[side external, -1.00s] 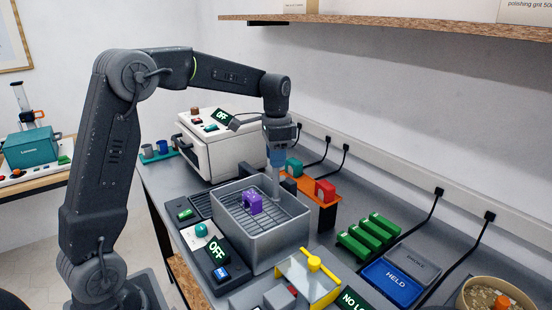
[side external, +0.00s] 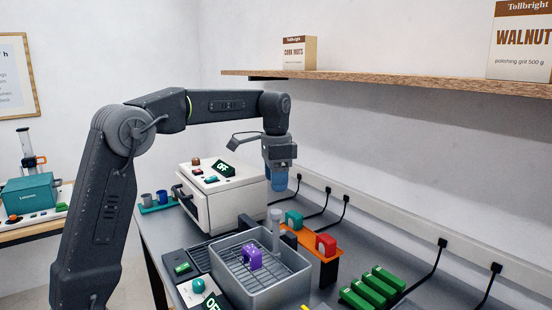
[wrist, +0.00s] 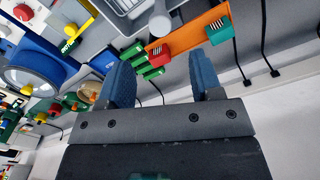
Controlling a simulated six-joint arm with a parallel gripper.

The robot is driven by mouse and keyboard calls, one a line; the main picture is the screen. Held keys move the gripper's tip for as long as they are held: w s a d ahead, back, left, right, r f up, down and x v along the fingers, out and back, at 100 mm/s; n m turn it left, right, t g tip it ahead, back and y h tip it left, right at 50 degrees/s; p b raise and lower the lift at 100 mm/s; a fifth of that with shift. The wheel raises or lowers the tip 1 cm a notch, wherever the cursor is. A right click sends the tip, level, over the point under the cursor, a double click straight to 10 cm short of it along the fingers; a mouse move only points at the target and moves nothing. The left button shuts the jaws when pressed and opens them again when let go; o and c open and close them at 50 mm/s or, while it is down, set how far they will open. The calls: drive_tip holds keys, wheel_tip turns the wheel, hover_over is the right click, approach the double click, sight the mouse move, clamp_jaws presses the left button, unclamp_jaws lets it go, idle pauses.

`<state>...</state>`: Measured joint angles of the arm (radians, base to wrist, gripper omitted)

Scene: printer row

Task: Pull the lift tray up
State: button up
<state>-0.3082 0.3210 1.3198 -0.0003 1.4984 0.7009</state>
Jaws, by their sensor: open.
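The lift tray is a dark wire rack (side external: 238,270) lying low inside a grey open basin (side external: 262,297). A purple part (side external: 251,257) sits on it. A grey upright post (side external: 276,228) stands at the basin's back right corner. My gripper (side external: 278,188) is open above the post top, with a small gap between them. In the wrist view my gripper (wrist: 162,70) has two blue fingers spread with nothing between them. The post (wrist: 160,22) shows beyond the fingertips, roughly centred between them. How the post joins the rack is not clear.
A white oven-like box (side external: 225,195) reading OFF stands behind the basin. An orange rack (side external: 310,242) with teal and red parts is to the right, near green blocks (side external: 370,290). A wall shelf (side external: 400,83) runs above.

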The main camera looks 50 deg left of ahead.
wheel_tip(320, 180, up, 6)
drive_tip(key=shift+f, duration=0.2)
idle(0.4)
drive_tip(key=s+d+n+t, duration=0.2)
drive_tip(key=s+d+t, duration=0.1)
drive_tip(key=s+d, duration=0.6)
drive_tip(key=s+d+f+n+t, duration=0.1)
drive_tip(key=s+d+f, duration=0.1)
drive_tip(key=s+f, duration=0.3)
drive_tip(key=s+d+f+n+t, duration=0.1)
drive_tip(key=s+d+f, duration=0.2)
drive_tip(key=s+f, duration=0.3)
drive_tip(key=s, duration=0.4)
drive_tip(key=shift+f+n+t, duration=0.15)
drive_tip(key=shift+n+t, duration=0.15)
